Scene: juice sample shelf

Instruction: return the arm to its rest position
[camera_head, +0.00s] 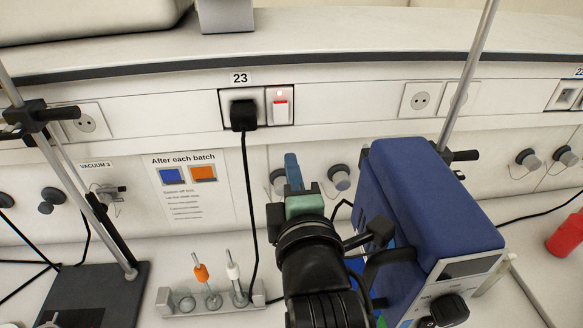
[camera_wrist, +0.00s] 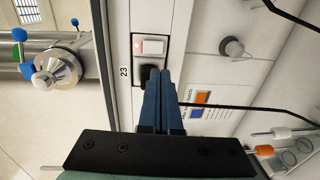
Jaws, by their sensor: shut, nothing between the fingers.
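My gripper (camera_head: 292,160) is in the middle of the head view, in front of the back panel, with its blue fingers pointing up toward the wall. In the wrist view my gripper (camera_wrist: 162,74) has both fingers together, with nothing between them. Ahead of the fingertips is the socket plate marked 23, with a black plug (camera_head: 243,114) and a switch (camera_head: 281,111) whose red light is on. The switch (camera_wrist: 152,46) also shows in the wrist view. The fingers partly cover the plug there, and I cannot tell how far they are from it.
A blue-topped instrument (camera_head: 430,200) stands close to the right of my arm. A small rack (camera_head: 185,308) with orange- and white-topped items stands left. The plug's black cable (camera_head: 247,190) hangs between. A stand (camera_head: 115,285) is at left; a red bottle (camera_head: 568,237) is at right.

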